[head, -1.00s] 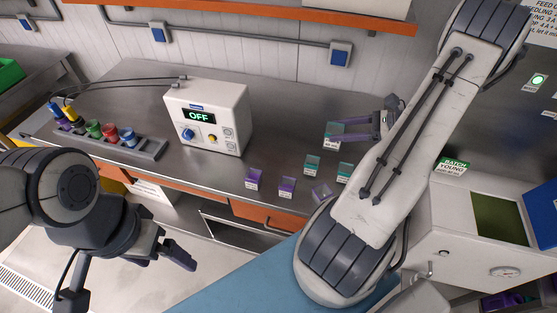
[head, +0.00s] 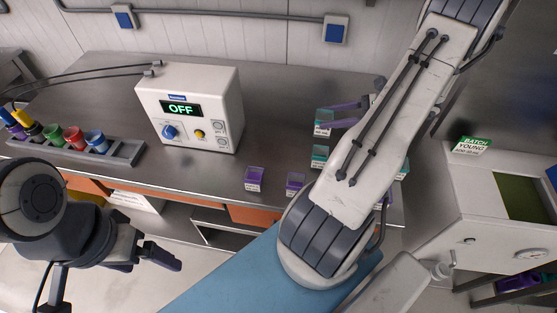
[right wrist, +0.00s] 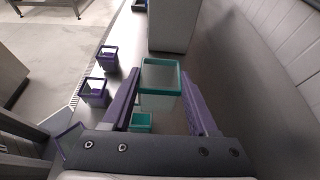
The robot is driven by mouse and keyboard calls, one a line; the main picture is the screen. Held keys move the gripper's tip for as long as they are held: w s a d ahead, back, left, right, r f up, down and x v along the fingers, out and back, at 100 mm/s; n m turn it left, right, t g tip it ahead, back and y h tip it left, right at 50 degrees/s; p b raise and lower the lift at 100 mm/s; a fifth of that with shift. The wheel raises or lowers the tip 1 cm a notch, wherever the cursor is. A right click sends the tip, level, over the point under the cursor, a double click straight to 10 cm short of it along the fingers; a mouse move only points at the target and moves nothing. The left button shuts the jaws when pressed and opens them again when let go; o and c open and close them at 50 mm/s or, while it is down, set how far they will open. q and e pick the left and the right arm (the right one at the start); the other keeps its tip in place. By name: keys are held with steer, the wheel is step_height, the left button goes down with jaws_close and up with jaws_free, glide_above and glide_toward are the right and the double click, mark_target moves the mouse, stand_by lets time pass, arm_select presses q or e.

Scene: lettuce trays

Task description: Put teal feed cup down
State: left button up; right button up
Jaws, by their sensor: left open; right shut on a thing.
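My right gripper (right wrist: 165,105) is shut on a teal feed cup, a clear cup with a teal rim that shows between its purple fingers in the right wrist view (right wrist: 161,98) and in the head view (head: 322,123). I cannot tell whether its base touches the steel bench (head: 275,110). Another teal cup (head: 319,156) stands nearer the bench's front edge; it shows partly below the held cup in the right wrist view (right wrist: 141,123). A further teal cup (head: 403,168) is mostly hidden by my right arm. My left gripper (head: 170,260) is open and empty, low in front of the bench.
Purple cups (head: 254,179) (head: 295,183) stand along the front edge. A white control box (head: 190,108) reading OFF stands left of the held cup. A grey rack (head: 90,150) with coloured cups is at the far left. Bench between box and held cup is clear.

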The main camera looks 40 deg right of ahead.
steer(key=w+a+f+p, duration=0.1)
steer(key=w+a+f, duration=0.1)
steer(key=a+f, duration=0.1)
steer(key=w+a+f+p, duration=0.1)
steer(key=w+a+f, duration=0.1)
steer(key=a+f, duration=0.1)
steer(key=w+a+f+p, duration=0.2)
steer(key=a+f, duration=0.1)
steer(key=f, duration=0.2)
steer(key=shift+w+a, duration=0.25)
steer(key=shift+w, duration=0.05)
steer(key=shift+f, duration=0.15)
steer(key=shift+f, duration=0.2)
steer(key=o, duration=1.4)
steer(key=shift+r, duration=0.1)
steer(key=shift+r, duration=0.1)
